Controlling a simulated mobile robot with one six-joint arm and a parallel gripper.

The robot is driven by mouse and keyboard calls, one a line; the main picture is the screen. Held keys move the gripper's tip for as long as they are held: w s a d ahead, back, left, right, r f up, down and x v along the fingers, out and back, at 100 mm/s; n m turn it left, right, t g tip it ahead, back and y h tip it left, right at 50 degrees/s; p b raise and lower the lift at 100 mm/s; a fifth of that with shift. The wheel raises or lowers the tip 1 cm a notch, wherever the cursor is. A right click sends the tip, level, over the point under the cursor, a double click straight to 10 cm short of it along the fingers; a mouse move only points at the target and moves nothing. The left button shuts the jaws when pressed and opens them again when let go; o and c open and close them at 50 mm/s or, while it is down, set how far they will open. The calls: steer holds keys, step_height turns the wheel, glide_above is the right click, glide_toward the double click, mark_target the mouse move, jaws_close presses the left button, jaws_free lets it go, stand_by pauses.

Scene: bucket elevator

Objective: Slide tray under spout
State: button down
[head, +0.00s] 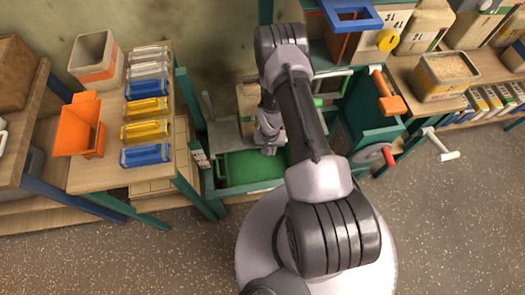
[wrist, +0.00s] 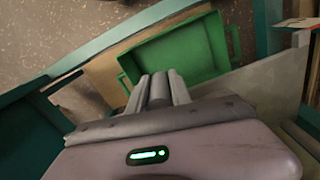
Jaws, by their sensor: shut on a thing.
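The green tray (head: 240,168) lies low inside the teal frame of the elevator, left of my arm. It also shows in the wrist view (wrist: 185,48), its inside empty where visible. My gripper (head: 268,140) is at the tray's far right part, with its tip partly hidden by my arm in the head view. I cannot make out the spout for certain; my arm covers part of the machine.
The teal machine (head: 372,118) stands right of my arm, with an orange handle (head: 388,95) and a blue hopper (head: 349,14). A left bench (head: 95,172) holds an orange scoop-like bin (head: 80,128) and several blue, yellow and grey blocks. Teal frame rails border the tray. Floor in front is clear.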

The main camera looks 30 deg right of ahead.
steer(key=shift+w, duration=0.1)
steer(key=c, duration=1.2)
jaws_free()
steer(key=shift+o, duration=0.2)
step_height(320, 180, up, 18)
steer(key=p, duration=0.6)
steer(key=shift+f, duration=0.25)
steer(key=shift+c, duration=0.5)
